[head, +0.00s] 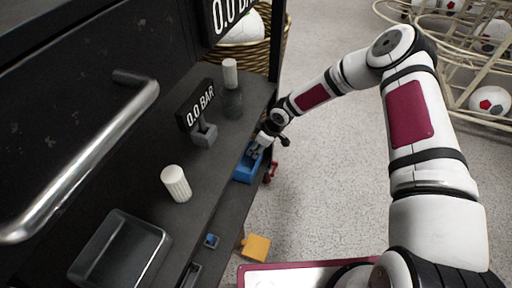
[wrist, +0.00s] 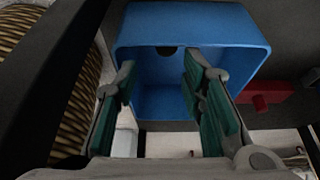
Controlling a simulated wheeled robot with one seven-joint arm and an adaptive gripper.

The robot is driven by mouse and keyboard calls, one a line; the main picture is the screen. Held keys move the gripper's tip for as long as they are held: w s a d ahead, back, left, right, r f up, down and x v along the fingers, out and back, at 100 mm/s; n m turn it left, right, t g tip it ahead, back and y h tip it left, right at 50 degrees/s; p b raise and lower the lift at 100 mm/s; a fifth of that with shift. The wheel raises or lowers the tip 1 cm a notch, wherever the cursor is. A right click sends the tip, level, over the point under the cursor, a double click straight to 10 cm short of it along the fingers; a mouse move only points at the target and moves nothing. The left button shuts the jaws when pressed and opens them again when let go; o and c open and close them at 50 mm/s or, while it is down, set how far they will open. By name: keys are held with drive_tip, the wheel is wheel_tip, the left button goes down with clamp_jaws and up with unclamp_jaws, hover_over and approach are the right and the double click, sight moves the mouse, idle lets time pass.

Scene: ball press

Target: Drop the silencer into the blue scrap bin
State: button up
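The blue scrap bin (head: 247,168) hangs at the shelf's right edge; it fills the upper middle of the wrist view (wrist: 200,22). My gripper (head: 255,150) is at the bin's mouth. In the wrist view my gripper (wrist: 162,78) has its teal-padded fingers apart, in front of the bin's opening, with nothing visible between them. A small dark round spot shows on the bin's inner wall; I cannot tell what it is. A white ribbed cylinder (head: 176,184) stands on the shelf, and a white cylinder (head: 230,73) tops a dark fitting. I cannot tell which, if either, is the silencer.
A grey tray (head: 152,243) sits at the shelf's front left. A small grey block (head: 205,134) is beside the "0.0 BAR" display (head: 195,105). A red part (head: 270,172) is beside the bin. A yellow block (head: 256,247) sticks out lower down. Open floor lies right of the shelf.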

drive_tip(key=p+v, duration=0.5)
drive_tip(key=v, duration=0.8)
drive_tip(key=shift+a, duration=0.2)
drive_tip(key=shift+w+r, duration=0.1)
drive_tip(key=shift+r, duration=0.1)
